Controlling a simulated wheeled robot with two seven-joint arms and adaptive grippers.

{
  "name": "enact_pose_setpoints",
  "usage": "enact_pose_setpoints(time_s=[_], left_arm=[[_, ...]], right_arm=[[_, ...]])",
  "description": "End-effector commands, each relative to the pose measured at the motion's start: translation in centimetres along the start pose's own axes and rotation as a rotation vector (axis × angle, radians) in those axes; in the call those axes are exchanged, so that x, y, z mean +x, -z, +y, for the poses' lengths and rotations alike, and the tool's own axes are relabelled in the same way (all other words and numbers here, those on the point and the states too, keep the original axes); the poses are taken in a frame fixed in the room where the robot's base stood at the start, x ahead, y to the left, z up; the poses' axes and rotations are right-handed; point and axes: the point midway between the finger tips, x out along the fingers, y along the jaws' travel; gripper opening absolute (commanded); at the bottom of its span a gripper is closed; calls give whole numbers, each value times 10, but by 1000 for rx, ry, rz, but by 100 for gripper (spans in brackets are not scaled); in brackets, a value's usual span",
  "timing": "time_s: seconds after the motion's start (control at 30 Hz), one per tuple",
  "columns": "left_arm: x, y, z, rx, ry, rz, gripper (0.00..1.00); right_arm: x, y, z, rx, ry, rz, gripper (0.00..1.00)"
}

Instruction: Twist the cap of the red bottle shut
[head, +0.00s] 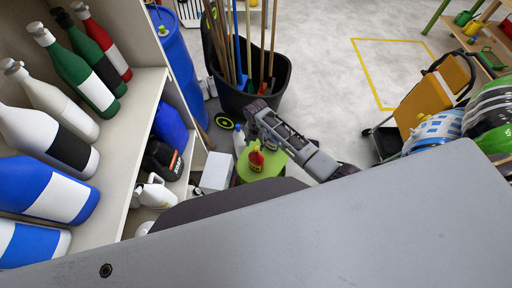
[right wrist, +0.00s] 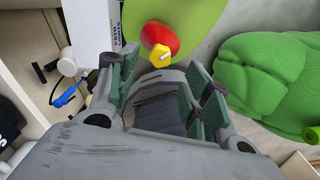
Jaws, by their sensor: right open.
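A small red bottle (head: 256,161) stands on a green stool (head: 245,174) on the floor near the middle of the head view. In the right wrist view the red bottle (right wrist: 160,36) shows from above, with a yellow cap (right wrist: 156,54) at its top, over the green stool top (right wrist: 200,18). Whether the cap is tight cannot be told. My right gripper (head: 252,128) reaches in above and beside the bottle. In its wrist view my right gripper (right wrist: 162,88) has its fingers apart with nothing between them, and the cap lies just beyond the fingertips. My left gripper is out of view.
A shelf (head: 146,95) with several large bottles stands at the left. A dark bin (head: 245,98) with long handles is behind the stool. A white box (head: 216,172) stands beside the stool.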

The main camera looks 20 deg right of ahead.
Motion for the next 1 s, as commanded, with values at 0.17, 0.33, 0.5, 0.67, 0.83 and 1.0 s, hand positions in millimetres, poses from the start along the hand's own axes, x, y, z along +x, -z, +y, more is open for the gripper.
enact_pose_setpoints(time_s=[0.17,0.33,0.5,0.67,0.83,1.0], left_arm=[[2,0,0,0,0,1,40],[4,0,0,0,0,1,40],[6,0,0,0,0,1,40],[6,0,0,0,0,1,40],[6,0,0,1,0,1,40],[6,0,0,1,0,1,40]], right_arm=[[20,0,0,1,0,1,49],[36,0,0,0,0,0,49],[47,0,1,0,-1,0,49],[51,0,0,0,-1,0,49],[52,0,0,0,-1,-1,49],[52,0,0,0,-1,-1,44]])
